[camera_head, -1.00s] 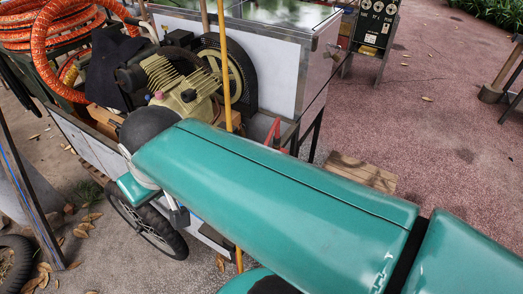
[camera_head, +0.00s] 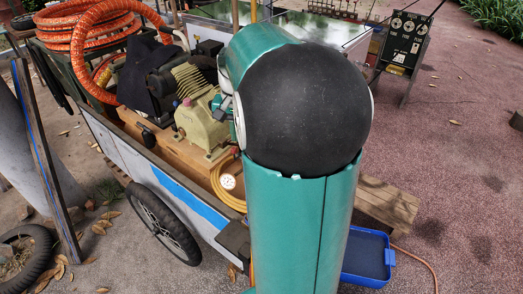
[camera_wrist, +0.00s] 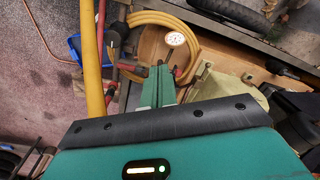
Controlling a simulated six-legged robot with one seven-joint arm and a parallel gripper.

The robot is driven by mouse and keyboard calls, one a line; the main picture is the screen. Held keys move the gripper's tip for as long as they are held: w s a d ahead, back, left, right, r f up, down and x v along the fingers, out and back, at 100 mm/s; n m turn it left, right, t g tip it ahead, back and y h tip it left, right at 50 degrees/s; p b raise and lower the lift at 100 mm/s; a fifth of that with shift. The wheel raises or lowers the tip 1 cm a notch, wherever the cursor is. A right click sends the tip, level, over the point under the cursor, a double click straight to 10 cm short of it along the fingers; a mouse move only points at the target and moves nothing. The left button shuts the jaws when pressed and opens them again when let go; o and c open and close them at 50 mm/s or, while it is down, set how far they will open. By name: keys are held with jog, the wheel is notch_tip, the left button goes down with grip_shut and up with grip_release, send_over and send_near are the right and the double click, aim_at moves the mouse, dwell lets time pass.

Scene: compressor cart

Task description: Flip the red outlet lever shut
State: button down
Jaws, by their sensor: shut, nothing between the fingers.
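My gripper (camera_wrist: 160,72) shows in the wrist view as two green fingers close together, shut and empty. Small red parts show beside the fingertips, one on the left (camera_wrist: 134,70) and one just right (camera_wrist: 178,72). I cannot tell which is the outlet lever, its angle, or whether the fingers touch it. A round white pressure gauge (camera_wrist: 175,39) sits just beyond the fingertips, and shows in the head view (camera_head: 228,182) on the cart bed. The compressor (camera_head: 203,120) stands on the cart (camera_head: 180,190). In the head view my arm hides most of the gripper's surroundings.
A coiled yellow hose (camera_wrist: 190,25) lies around the gauge. A yellow pole (camera_wrist: 92,60) stands left of my gripper in the wrist view. A blue tray (camera_head: 368,258) and wooden block (camera_head: 385,203) lie right of the cart. Orange hose (camera_head: 95,35) is coiled at back left.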

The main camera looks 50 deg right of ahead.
jog(key=s+d+f+m+y, duration=0.1)
jog(key=s+d+f+m, duration=0.1)
jog(key=d+f, duration=0.3)
jog(key=s+d+f+m+y, duration=0.1)
jog(key=d+f+m, duration=0.3)
jog(key=d, duration=0.9)
notch_tip(320, 180, down, 3)
jog(key=shift+s+d+r+g+y, duration=0.2)
jog(key=shift+s+g+y, duration=0.15)
jog(key=shift+s, duration=0.55)
jog(key=x, duration=1)
